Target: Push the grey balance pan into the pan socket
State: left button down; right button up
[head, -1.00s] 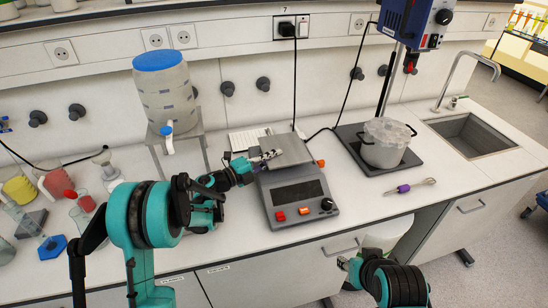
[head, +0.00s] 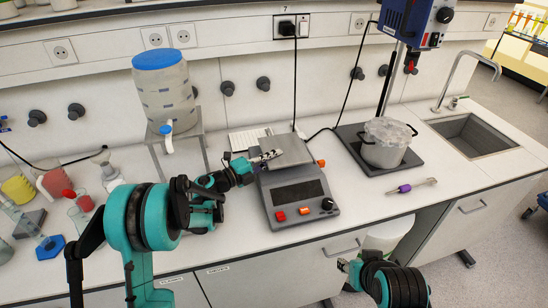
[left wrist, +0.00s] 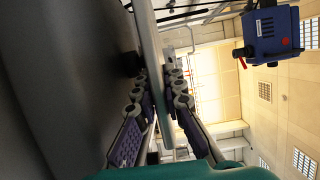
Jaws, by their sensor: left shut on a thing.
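The grey balance pan (head: 293,151) is a flat square plate at the back of the dark grey balance (head: 316,216). My left gripper (head: 268,157) is shut on the pan's left edge. In the left wrist view the pan (left wrist: 150,50) is a thin plate seen edge-on between the fingers (left wrist: 160,92), with the dark balance body (left wrist: 60,80) close beside it. The pan socket is hidden, and I cannot tell how the pan sits in it. My right gripper (head: 343,264) is low at the front, away from the balance; its fingers are too small to read.
A blue-capped container (head: 165,95) on a stand is left of the balance. A pot (head: 386,143) sits on a dark stirrer base to the right, with a purple-handled tool (head: 405,188) in front. Glassware and flasks fill the far left. Bench around the balance's front is clear.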

pick_arm(q)
jog(key=shift+f+b, duration=0.5)
jog(key=shift+f, duration=0.1)
jog(key=shift+r, duration=0.2)
jog(key=shift+r+p, duration=0.45)
jog(key=shift+r, duration=0.1)
jog(key=shift+b, duration=0.35)
dwell(0.4)
jog(key=shift+f+b, duration=0.65)
jog(key=shift+f, duration=0.15)
jog(key=shift+r, duration=0.2)
jog(key=shift+r+p, duration=0.5)
jog(key=shift+r, duration=0.1)
